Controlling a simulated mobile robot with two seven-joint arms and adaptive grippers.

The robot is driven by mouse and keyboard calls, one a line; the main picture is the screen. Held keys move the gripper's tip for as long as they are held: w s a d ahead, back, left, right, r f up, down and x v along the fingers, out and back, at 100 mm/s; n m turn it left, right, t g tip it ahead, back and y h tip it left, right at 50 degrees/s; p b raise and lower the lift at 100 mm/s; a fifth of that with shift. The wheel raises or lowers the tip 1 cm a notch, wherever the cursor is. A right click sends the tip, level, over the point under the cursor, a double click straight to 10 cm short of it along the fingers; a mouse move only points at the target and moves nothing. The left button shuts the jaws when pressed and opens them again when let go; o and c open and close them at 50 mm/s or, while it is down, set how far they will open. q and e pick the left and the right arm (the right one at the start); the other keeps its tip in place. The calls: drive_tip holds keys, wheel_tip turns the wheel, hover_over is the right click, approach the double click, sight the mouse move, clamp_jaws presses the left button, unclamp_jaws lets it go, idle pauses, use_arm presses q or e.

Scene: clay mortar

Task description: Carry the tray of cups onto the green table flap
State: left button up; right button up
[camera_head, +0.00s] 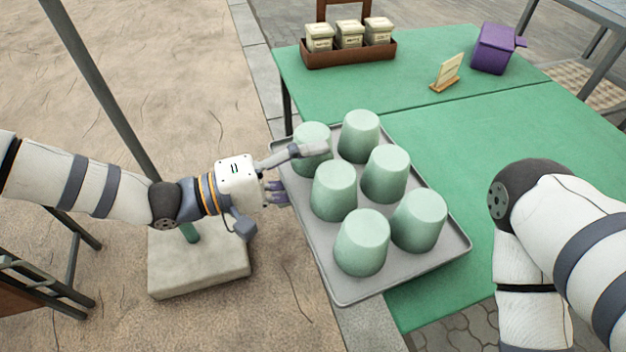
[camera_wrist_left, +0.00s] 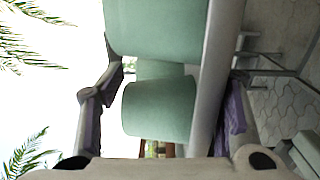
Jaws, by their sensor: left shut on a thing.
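The grey tray (camera_head: 345,290) carries several pale green upside-down cups (camera_head: 334,190). My left gripper (camera_head: 290,172) is shut on the tray's left rim, one finger above it and one below. In the left wrist view, the tray (camera_wrist_left: 214,75) runs between the fingers, with cups (camera_wrist_left: 160,108) beside it. The tray overlaps the left edge of the near green table section, the flap (camera_head: 480,165), and its left part is beyond that edge. Whether it touches the flap is hidden. My right arm enters at right; its gripper is out of view.
On the far green section stand a brown caddy (camera_head: 350,56) with jars, a small card stand (camera_head: 446,73) and a purple box (camera_head: 495,48). The flap is clear right of the tray. A pole in a concrete base (camera_head: 198,270) stands below my left arm.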

use_arm(q)
wheel_tip(320, 180, down, 3)
drive_tip(key=shift+r+b, duration=0.15)
drive_tip(key=shift+b, duration=0.3)
drive_tip(key=shift+r, duration=0.25)
drive_tip(key=shift+f, duration=0.15)
drive_tip(key=o, duration=1.8)
drive_tip(key=shift+c, duration=0.2)
